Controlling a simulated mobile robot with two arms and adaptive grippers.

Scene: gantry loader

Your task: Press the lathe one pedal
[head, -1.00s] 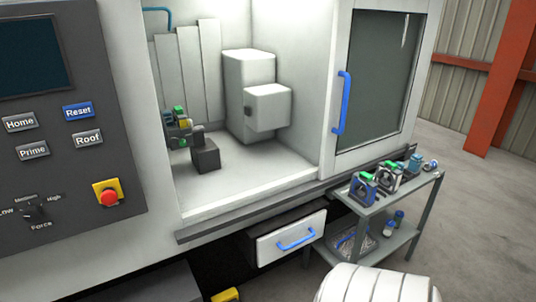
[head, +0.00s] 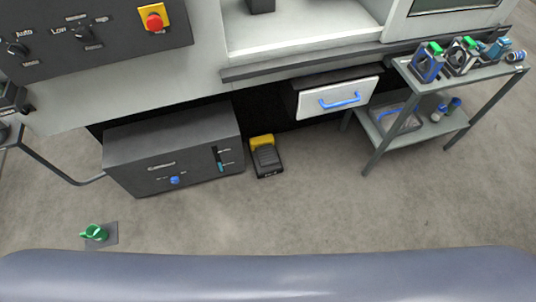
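A foot pedal (head: 266,158) with a yellow hood and a dark tread sits on the floor under the machine (head: 300,62) in the head view. It stands just right of a dark grey floor cabinet (head: 172,150) and left of the open white drawer. I cannot read a lathe number on the machine or the pedal. Nothing is seen touching the pedal. Neither of my grippers shows in the head view.
The white drawer (head: 338,102) with a blue handle juts out above the floor. A grey cart (head: 466,76) with parts stands at the right. A green object (head: 95,233) lies on the floor at lower left. The floor (head: 330,210) before the pedal is clear.

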